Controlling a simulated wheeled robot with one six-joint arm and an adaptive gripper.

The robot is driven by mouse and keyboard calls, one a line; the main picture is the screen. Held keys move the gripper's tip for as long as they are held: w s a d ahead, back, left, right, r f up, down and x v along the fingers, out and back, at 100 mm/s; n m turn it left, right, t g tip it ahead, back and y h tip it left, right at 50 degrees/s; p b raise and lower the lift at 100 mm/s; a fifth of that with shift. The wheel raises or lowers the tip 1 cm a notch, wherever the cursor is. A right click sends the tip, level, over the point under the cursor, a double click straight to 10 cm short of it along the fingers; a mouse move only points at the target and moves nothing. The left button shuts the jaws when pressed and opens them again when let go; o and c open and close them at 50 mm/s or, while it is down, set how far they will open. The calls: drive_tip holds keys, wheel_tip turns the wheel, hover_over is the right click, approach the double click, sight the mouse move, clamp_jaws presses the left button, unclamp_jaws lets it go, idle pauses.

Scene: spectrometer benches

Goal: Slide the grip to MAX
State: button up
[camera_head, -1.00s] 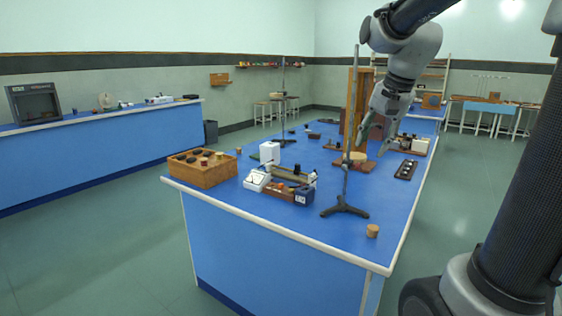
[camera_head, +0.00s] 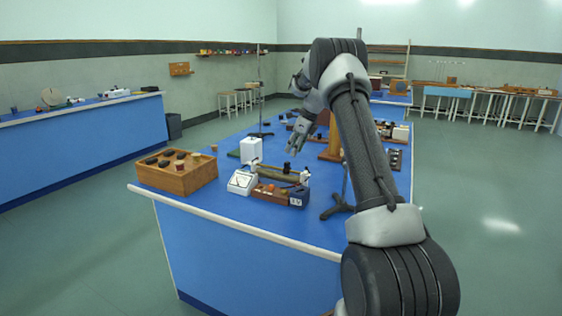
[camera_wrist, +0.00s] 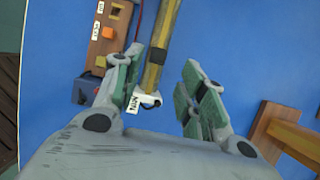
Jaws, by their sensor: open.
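A slide device with a gold tube (camera_head: 278,175) lies on the blue bench, and a small black grip (camera_head: 286,167) stands up from the tube. The wrist view shows the gold tube (camera_wrist: 165,30) running down to a white end piece with a small label (camera_wrist: 132,103), whose lettering is too small to read surely. A dark band, perhaps the grip, crosses the tube near the left finger. My gripper (camera_head: 299,143) is open and empty, above and behind the tube in the head view. In the wrist view its fingers (camera_wrist: 174,65) are spread, the left one close to the tube.
A white meter (camera_head: 242,182) and a wooden box (camera_head: 177,172) stand left of the device. A battery block (camera_head: 298,197) lies in front of it. A dark stand base (camera_head: 335,208) is to the right. Part of a wooden frame (camera_wrist: 285,130) shows at right in the wrist view.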

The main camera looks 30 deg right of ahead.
sight(287, 162)
drive_tip(key=x, duration=0.7)
drive_tip(key=shift+f, duration=0.2)
drive_tip(key=shift+c, duration=0.2)
drive_tip(key=shift+w, duration=0.1)
clamp_jaws()
